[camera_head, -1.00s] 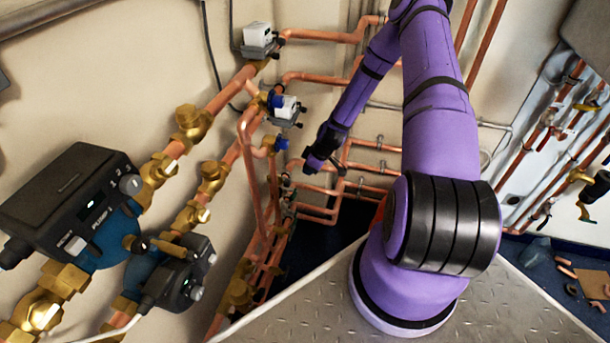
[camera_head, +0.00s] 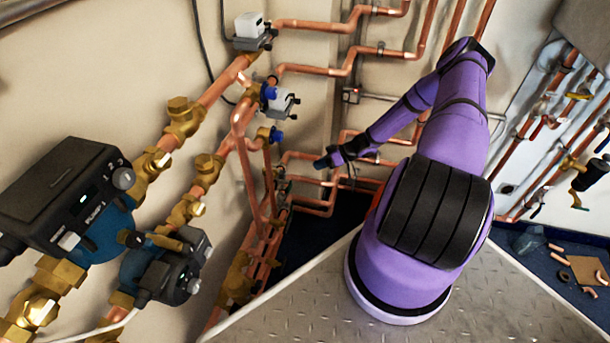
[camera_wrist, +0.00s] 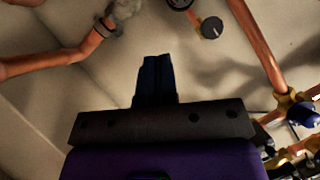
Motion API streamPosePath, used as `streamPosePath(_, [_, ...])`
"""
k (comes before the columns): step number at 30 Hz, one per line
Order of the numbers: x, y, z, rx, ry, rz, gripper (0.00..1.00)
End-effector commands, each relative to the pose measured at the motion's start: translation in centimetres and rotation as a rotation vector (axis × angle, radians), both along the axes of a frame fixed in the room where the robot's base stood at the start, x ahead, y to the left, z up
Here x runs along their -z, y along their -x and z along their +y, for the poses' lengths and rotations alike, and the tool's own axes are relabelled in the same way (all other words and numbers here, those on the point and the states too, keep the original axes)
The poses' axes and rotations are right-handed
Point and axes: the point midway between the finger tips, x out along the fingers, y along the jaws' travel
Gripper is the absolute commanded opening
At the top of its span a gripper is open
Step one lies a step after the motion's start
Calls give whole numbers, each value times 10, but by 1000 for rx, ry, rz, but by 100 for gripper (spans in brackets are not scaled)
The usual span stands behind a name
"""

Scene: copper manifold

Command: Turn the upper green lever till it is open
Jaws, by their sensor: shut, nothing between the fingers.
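I cannot make out a green lever in either view. My gripper shows in the wrist view (camera_wrist: 156,80) as two dark blue fingers, shut together with nothing between them. Beyond them is a bare pale wall. In the head view, my gripper (camera_head: 322,162) is at the end of the purple arm, pointing left toward the copper pipes; its fingers are too small to read there. A blue valve handle (camera_wrist: 302,113) on brass fittings shows at the right of the wrist view, apart from the fingers.
Copper pipes (camera_head: 310,69) run along the wall and into the corner. Black and blue pumps (camera_head: 70,190) stand at left. A second pipe panel (camera_head: 560,110) with coloured handles is at right. In the wrist view, a dark round knob (camera_wrist: 212,27) and a copper pipe (camera_wrist: 260,45) are near.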

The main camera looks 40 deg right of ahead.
Motion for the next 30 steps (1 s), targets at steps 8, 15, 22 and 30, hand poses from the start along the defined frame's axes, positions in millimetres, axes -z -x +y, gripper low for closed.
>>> streamPosePath(8, [22, -21, 35, -5, -1, 3, 0])
streamPosePath(15, [44, -43, 67, -6, 2, 3, 0])
streamPosePath(22, [69, -41, 84, -3, 2, 4, 0])
streamPosePath(30, [79, -39, 89, -2, 3, 3, 0])
